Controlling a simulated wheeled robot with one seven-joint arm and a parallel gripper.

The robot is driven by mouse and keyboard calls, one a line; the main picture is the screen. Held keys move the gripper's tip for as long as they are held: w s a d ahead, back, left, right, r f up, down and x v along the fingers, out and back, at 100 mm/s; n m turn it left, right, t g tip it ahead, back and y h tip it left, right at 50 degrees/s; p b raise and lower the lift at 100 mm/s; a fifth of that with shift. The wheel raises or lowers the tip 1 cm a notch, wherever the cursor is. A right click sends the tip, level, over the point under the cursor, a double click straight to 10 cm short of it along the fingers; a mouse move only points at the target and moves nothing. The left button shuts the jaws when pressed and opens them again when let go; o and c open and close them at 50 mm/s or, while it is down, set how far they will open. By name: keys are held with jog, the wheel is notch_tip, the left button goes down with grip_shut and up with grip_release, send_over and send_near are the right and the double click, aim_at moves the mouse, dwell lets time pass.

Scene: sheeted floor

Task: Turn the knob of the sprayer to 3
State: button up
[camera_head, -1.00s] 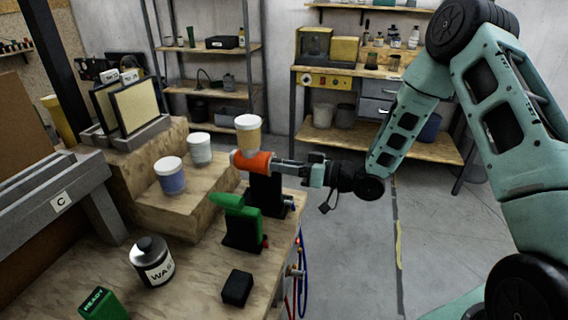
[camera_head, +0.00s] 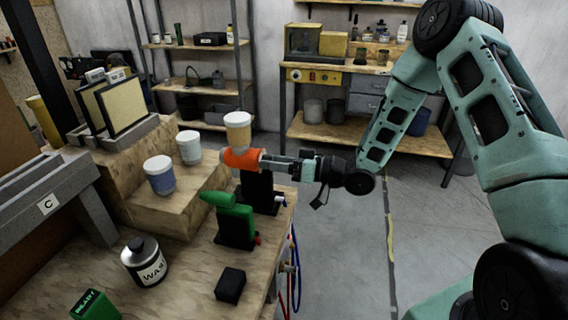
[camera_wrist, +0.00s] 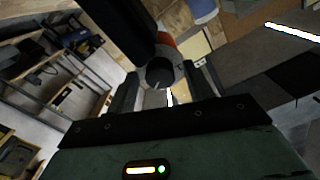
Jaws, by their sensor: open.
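An orange sprayer (camera_head: 241,158) with a cream cup (camera_head: 238,130) on top sits in a black stand (camera_head: 258,193) near the bench's right edge. A green sprayer (camera_head: 235,220) stands in front of it in another black holder. My gripper (camera_head: 270,163) is level behind the orange sprayer, its fingers pointing left at its rear end. In the wrist view, my open gripper (camera_wrist: 168,88) has one finger on each side of a round dark knob (camera_wrist: 160,72). A short light mark shows on the knob. I cannot read any numbers or tell whether the fingers touch it.
Lidded cups (camera_head: 159,175) stand on wooden steps to the left. Hoses (camera_head: 293,265) hang at the bench edge. Floor to the right is clear.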

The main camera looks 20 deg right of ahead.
jog(key=b+v, duration=0.3)
jog(key=v, duration=1.4)
jog(key=shift+d, duration=0.15)
jog(key=shift+s, duration=0.1)
jog(key=w+a+n+g+h, duration=0.1)
jog(key=w+a+g+h, duration=0.25)
jog(key=a+h, duration=0.7)
jog(key=s+a+r+g+h, duration=0.1)
jog(key=s+a, duration=0.4)
jog(key=s, duration=0.8)
jog(key=s+a+r+g+h, duration=0.2)
jog(key=s+a+g, duration=0.3)
jog(key=s, duration=0.8)
jog(key=shift+s+r+g, duration=0.4)
jog(key=shift+r+g, duration=0.1)
jog(key=shift+g, duration=0.05)
jog(key=shift+h, duration=0.25)
